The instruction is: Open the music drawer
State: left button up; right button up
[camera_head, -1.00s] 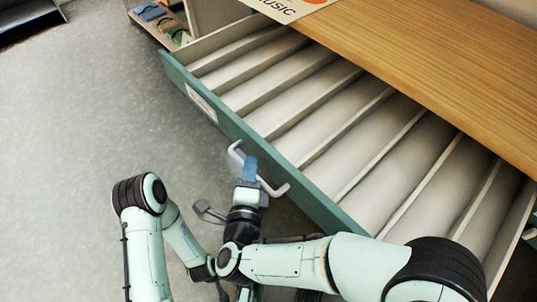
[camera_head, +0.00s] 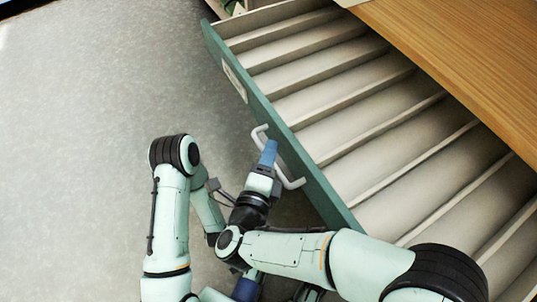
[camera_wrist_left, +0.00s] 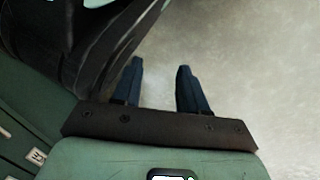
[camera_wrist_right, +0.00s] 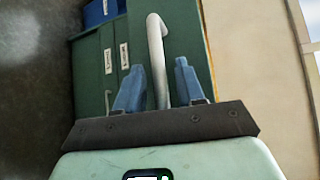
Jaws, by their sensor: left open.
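The drawer (camera_head: 312,172) has a green front with a pale label and stands pulled far out from under a wooden top. Its inside is pale, bare and split by several dividers. A light grey bar handle (camera_head: 259,132) is on its front. My right gripper (camera_head: 269,153) is at this handle. In the right wrist view the handle (camera_wrist_right: 155,45) passes between the blue fingers, with a small gap visible on each side. My left gripper (camera_wrist_left: 160,85) is open and empty above bare floor. The label's writing is too small to read.
The wooden tabletop (camera_head: 470,70) lies above the drawer at the upper right. The grey floor (camera_head: 90,130) to the left is clear. The right wrist view shows dark green labelled fronts (camera_wrist_right: 95,75) and a blue item (camera_wrist_right: 97,12) behind.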

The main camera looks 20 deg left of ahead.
pick_arm(q)
jog(key=shift+t, duration=0.7)
jog(key=w+r, duration=0.1)
jog(key=w+r+p, duration=0.1)
jog(key=w+r, duration=0.1)
jog(key=shift+w+d+r+p, duration=0.1)
jog(key=shift+w+d+p, duration=0.2)
jog(key=shift+p, duration=0.1)
pick_arm(e)
jog(key=v, duration=1.3)
jog(key=shift+s, duration=0.2)
